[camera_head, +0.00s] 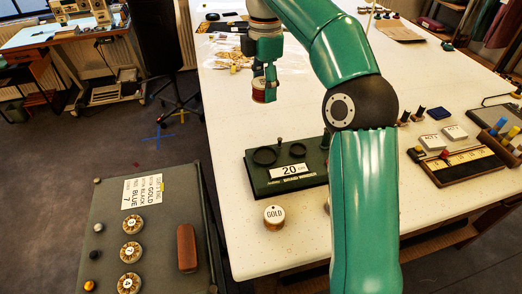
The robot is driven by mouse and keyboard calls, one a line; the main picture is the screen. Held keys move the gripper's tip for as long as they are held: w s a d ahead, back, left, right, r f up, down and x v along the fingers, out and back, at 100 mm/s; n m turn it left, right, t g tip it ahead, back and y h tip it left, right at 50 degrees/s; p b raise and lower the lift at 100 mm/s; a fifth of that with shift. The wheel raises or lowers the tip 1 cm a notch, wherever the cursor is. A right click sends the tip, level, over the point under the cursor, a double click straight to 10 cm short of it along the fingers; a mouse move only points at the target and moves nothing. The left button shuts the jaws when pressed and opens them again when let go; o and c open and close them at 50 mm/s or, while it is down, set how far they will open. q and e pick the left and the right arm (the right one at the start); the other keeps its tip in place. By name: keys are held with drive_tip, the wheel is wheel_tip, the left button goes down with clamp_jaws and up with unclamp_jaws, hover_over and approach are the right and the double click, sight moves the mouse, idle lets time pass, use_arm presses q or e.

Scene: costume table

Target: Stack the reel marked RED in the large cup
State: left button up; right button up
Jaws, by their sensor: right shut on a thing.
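My right gripper (266,80) is shut on a small reel (260,94) with a red side and a pale top. It holds the reel in the air over the white table, beyond the winder board; its marking is not readable here. The dark green winder board (262,183) carries dark round cups. The left cup (265,156) looks the larger, and a smaller ring (297,149) is to its right. The reel is apart from both. A reel marked GOLD (274,217) stands on the table in front of the board. My left gripper is not in view.
A card reading 20 (291,170) lies on the board. My right arm hides the board's right end. Several small items and a ruled tray (462,163) sit at right. A grey side table (110,222) at lower left holds several reels and a brown case (187,247).

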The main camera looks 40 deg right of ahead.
drive_tip(key=b, duration=0.3)
hover_over(265, 156)
wheel_tip(265, 156, down, 14)
drive_tip(key=shift+f, duration=0.25)
drive_tip(key=shift+w+f, duration=0.1)
drive_tip(key=shift+f, duration=2.5)
drive_tip(key=shift+f+b, duration=0.3)
drive_tip(key=shift+f, duration=0.15)
drive_tip(key=o, duration=0.9)
drive_tip(key=shift+o, duration=1.4)
drive_tip(key=shift+r, duration=0.1)
